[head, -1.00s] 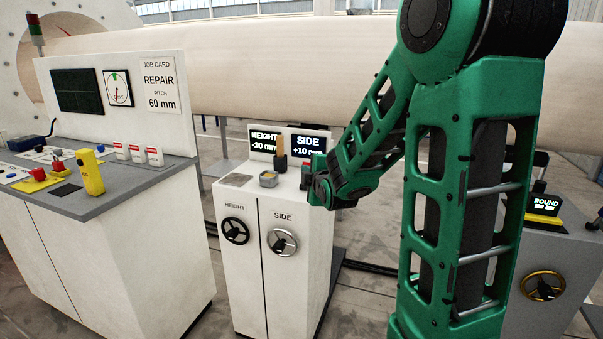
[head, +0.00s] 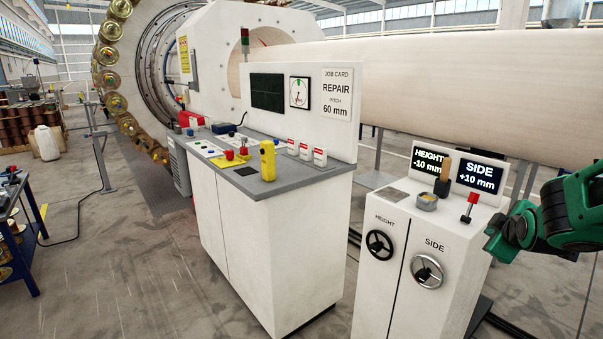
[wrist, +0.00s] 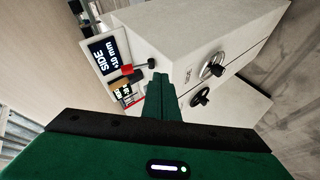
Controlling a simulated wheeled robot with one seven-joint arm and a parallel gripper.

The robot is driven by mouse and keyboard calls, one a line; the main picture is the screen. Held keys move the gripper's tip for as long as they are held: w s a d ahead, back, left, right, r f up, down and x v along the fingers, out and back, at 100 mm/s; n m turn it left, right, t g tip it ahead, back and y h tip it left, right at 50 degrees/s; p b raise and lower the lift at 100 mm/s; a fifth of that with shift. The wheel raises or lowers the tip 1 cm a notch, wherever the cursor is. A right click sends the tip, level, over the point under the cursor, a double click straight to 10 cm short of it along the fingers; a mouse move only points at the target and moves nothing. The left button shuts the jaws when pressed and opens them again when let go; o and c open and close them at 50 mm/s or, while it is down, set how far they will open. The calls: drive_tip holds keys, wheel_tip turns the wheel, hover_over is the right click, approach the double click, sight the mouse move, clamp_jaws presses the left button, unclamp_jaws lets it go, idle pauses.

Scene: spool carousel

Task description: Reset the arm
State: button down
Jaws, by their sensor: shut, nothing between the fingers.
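My green arm enters the head view at the right edge, with my gripper (head: 496,238) at its left end, close to the right side of the white HEIGHT/SIDE cabinet (head: 385,288). In the wrist view my gripper (wrist: 161,78) shows its fingers together and empty, with the cabinet (wrist: 215,30) beyond them. Contact with the cabinet cannot be told. The rest of the arm is out of the head view.
The cabinet carries a SIDE display (head: 480,177), a red-knobbed lever (head: 472,203) and a SIDE handwheel (head: 427,271). A larger console (head: 290,245) with a yellow box (head: 267,160) stands left. Open floor (head: 120,270) lies further left.

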drive_tip(key=s+a+f+m+g+y, duration=0.1)
drive_tip(key=s+a+m+g, duration=0.1)
drive_tip(key=s, duration=0.8)
drive_tip(key=s+a+f+m+g+y, duration=0.2)
drive_tip(key=s+m+g, duration=0.3)
drive_tip(key=s, duration=0.6)
drive_tip(key=s+a+f+m+g+y, duration=0.1)
drive_tip(key=s+a+m+g, duration=0.2)
drive_tip(key=s+m, duration=0.4)
drive_tip(key=s+g, duration=0.1)
drive_tip(key=s, duration=0.3)
drive_tip(key=shift+a+f+y, duration=0.3)
drive_tip(key=shift+a, duration=0.05)
drive_tip(key=shift+w, duration=0.2)
drive_tip(key=shift+w+f, duration=0.25)
drive_tip(key=shift+w, duration=0.25)
